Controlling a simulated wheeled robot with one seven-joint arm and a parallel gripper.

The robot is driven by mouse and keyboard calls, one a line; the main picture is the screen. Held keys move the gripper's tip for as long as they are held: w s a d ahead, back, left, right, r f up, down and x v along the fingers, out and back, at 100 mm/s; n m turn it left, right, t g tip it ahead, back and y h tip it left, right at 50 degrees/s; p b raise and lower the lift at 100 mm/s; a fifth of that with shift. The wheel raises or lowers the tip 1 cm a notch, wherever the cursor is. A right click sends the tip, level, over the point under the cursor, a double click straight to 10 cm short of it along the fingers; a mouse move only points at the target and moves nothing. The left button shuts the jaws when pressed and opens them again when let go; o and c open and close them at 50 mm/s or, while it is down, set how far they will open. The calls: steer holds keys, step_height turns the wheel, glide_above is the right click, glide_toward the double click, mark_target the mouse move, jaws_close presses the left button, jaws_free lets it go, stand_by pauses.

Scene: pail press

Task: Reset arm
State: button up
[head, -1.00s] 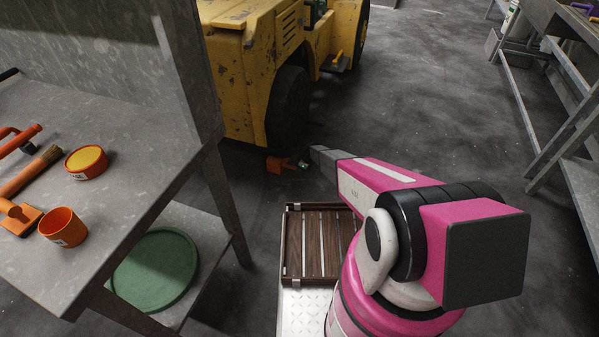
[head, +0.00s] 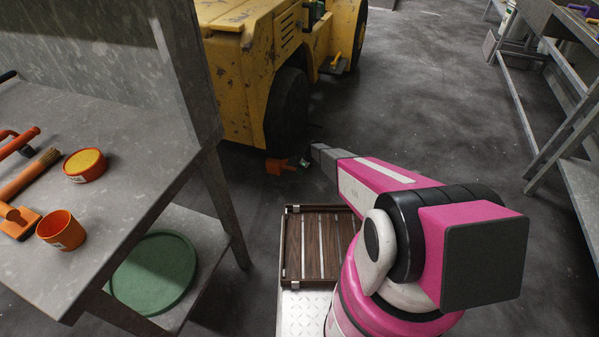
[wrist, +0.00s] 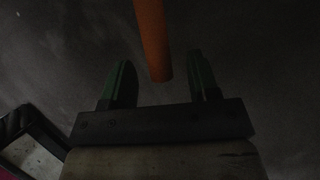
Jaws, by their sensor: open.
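My pink and white arm reaches forward and away from the head camera. My gripper (head: 304,163) is small and partly hidden behind my arm in the head view, low beside the yellow vehicle's wheel. In the wrist view my gripper (wrist: 160,72) has its two green-padded fingers wide apart. An orange bar (wrist: 151,35) shows between and beyond the fingers, with its near end in the gap. Neither finger visibly touches it. In the head view an orange object (head: 279,166) is just left of my gripper.
A yellow vehicle (head: 240,75) stands ahead. A grey table (head: 130,130) at left holds an orange cup (head: 62,230), a yellow-filled tub (head: 85,164) and a brush (head: 32,172). A green round lid (head: 155,272) lies on its lower shelf. Right of my arm, the floor is open.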

steer(key=v, duration=0.9)
steer(key=s+d+r+n+h, duration=0.1)
steer(key=s+d+r+n, duration=0.4)
steer(key=s+r, duration=0.7)
steer(key=s+d+r+n+h, duration=0.2)
steer(key=s+d+r+n, duration=0.2)
steer(key=s+r+n, duration=0.6)
steer(key=s+d+r+n+h, duration=0.2)
steer(key=s+d+r+n, duration=0.3)
steer(key=s+r, duration=1.1)
step_height(320, 180, up, 4)
steer(key=shift+d+r+n, duration=0.15)
steer(key=shift+d+n, duration=0.15)
steer(key=shift+n, duration=0.9)
steer(key=shift+s, duration=0.1)
